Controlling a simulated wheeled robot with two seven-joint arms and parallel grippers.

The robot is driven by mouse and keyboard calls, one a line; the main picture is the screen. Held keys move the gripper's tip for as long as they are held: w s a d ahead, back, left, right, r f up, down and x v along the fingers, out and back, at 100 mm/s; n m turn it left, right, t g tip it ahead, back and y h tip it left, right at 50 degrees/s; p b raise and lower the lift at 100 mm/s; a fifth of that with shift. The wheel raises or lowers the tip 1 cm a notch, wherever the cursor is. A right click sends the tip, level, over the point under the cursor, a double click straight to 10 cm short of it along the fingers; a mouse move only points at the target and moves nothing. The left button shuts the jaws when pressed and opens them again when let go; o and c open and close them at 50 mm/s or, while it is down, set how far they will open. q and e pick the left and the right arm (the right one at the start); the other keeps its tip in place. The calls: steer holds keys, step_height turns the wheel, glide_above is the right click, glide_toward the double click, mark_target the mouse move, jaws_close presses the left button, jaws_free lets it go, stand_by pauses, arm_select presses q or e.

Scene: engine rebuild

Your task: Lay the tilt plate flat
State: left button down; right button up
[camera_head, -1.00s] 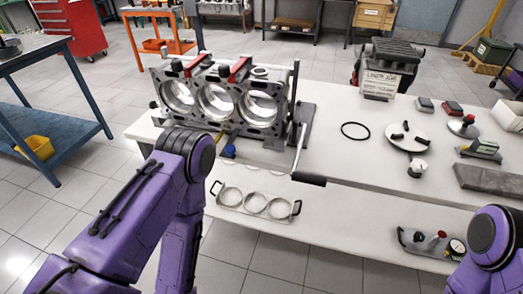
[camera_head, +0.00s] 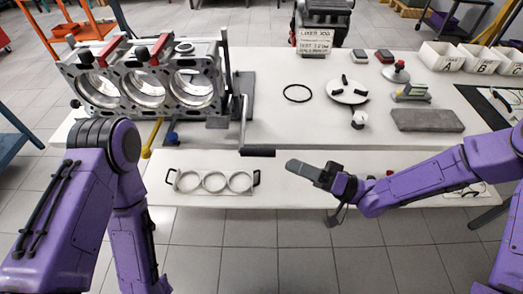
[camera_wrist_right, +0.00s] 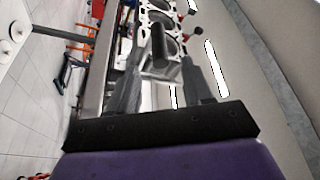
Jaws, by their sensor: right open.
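The engine block (camera_head: 150,85) stands tilted up at the left of the bench, its three bores facing me. The tilt plate is mostly hidden by the block; I cannot make out its surface clearly. A lever with a black handle (camera_head: 257,152) comes from the fixture's right side to the bench's front edge. My right gripper (camera_head: 296,167) is open, just right of the handle's end. In the right wrist view, a dark bar that looks like the handle (camera_wrist_right: 159,42) shows between the open fingers (camera_wrist_right: 166,88), apparently untouched. My left arm shows at the left; its gripper is out of view.
A tray with three rings (camera_head: 213,182) lies on the lower front shelf, below the handle. A black ring (camera_head: 297,93), a round plate (camera_head: 348,91) and a grey block (camera_head: 427,120) lie on the bench (camera_head: 290,125). Bins stand at the back right.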

mark_target(264, 154)
steer(key=p+x, duration=0.1)
steer(key=x, duration=0.7)
steer(key=shift+a+p, duration=0.35)
steer(key=shift+a, duration=0.05)
steer(key=shift+w+a, duration=0.25)
steer(key=shift+a, duration=0.25)
steer(key=shift+r, duration=0.1)
jaws_close()
